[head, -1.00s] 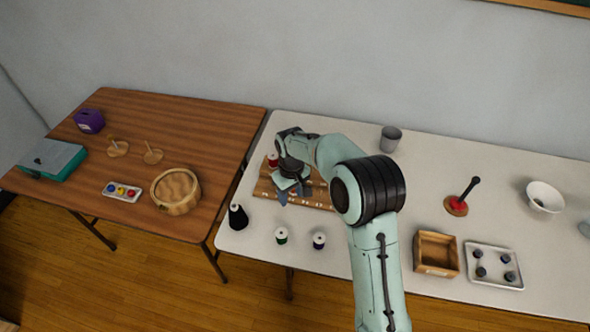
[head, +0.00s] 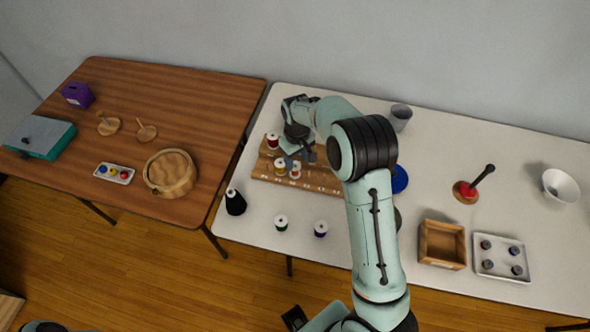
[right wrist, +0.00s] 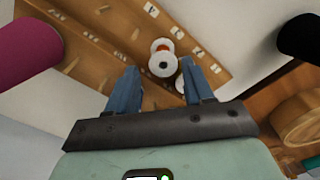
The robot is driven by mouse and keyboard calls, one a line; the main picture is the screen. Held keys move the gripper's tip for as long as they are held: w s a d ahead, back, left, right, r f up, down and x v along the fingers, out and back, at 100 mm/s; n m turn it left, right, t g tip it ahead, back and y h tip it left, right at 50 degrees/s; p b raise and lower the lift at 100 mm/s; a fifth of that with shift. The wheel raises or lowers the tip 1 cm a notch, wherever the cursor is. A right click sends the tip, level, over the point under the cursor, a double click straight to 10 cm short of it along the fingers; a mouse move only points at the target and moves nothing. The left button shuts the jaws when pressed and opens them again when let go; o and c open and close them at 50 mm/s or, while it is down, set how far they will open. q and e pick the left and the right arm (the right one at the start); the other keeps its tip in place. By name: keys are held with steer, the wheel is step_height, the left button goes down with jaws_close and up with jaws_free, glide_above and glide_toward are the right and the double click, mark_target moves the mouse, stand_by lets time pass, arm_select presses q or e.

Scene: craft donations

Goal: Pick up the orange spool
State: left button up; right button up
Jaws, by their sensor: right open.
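The orange spool (head: 295,173), with white flanges, stands on the wooden rack board (head: 325,184) on the white table. A yellowish spool (head: 281,167) stands close to its left. My right gripper (head: 298,162) is just above these spools, pointing down and partly covering them. In the right wrist view the fingers (right wrist: 158,72) are apart, and a white-flanged spool with some orange showing (right wrist: 162,65) appears between and beyond their tips. Another white flange (right wrist: 181,83) is partly hidden by one finger. Contact cannot be told. My left gripper is not in view.
A red spool (head: 272,140) stands at the board's back left. A black cone (head: 235,202), a green spool (head: 281,222) and a purple-blue spool (head: 320,229) stand in front. A wooden box (head: 442,245) and a tray (head: 500,258) are at right.

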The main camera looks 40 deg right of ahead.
mark_target(295, 168)
steer(key=f, duration=0.5)
steer(key=shift+w+a+f, duration=0.15)
steer(key=shift+w+f, duration=0.1)
steer(key=shift+f, duration=0.05)
steer(key=c, duration=0.8)
